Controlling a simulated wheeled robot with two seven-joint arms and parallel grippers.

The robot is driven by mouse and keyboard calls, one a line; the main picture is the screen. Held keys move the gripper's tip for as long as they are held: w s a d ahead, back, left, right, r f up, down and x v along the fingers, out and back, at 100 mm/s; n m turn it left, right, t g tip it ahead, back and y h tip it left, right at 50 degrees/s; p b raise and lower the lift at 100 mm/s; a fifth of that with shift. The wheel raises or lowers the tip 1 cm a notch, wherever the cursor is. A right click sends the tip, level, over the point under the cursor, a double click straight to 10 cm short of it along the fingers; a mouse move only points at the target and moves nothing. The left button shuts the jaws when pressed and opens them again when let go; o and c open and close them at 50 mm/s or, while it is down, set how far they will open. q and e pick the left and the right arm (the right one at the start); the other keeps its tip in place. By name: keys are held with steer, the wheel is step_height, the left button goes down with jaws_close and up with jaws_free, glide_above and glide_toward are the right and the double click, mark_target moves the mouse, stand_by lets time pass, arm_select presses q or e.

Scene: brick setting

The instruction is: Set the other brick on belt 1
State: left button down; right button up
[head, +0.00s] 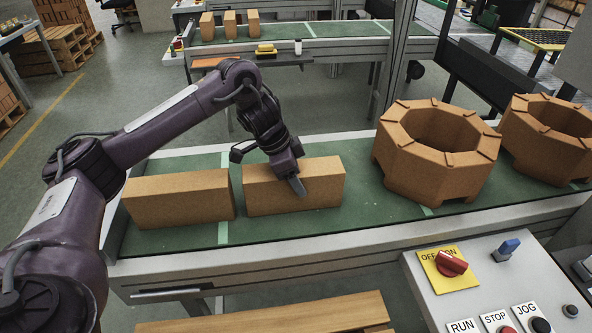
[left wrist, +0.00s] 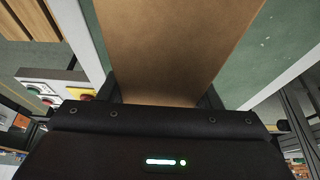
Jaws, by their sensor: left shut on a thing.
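Two tan bricks lie lengthwise on the green belt (head: 225,235) in front of me. The left brick (head: 180,199) lies free, a small gap from the other. My left gripper (head: 297,176) comes down from above on the right brick (head: 315,188) and is shut on it, one finger showing on its near face. The far finger is hidden behind the brick. In the left wrist view the held brick (left wrist: 170,45) fills the middle between the two fingers, over the green belt. The brick appears to rest on the belt. My right gripper is not in view.
Two octagonal brick rings stand on the same belt to the right, a nearer one (head: 437,150) and a farther one (head: 550,138). A control panel (head: 500,290) with a red switch is at front right. Another belt (head: 330,28) with three bricks runs at the back.

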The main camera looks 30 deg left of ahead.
arm_select(q)
steer(key=shift+r, duration=0.2)
steer(key=shift+c, duration=2.2)
jaws_free()
steer(key=shift+s+f, duration=0.1)
steer(key=shift+f, duration=0.1)
steer(key=shift+r, duration=0.2)
steer(key=p+v, duration=0.5)
steer(key=v, duration=0.6)
steer(key=shift+s+r, duration=0.1)
steer(key=shift+r, duration=0.3)
steer(key=shift+f, duration=0.1)
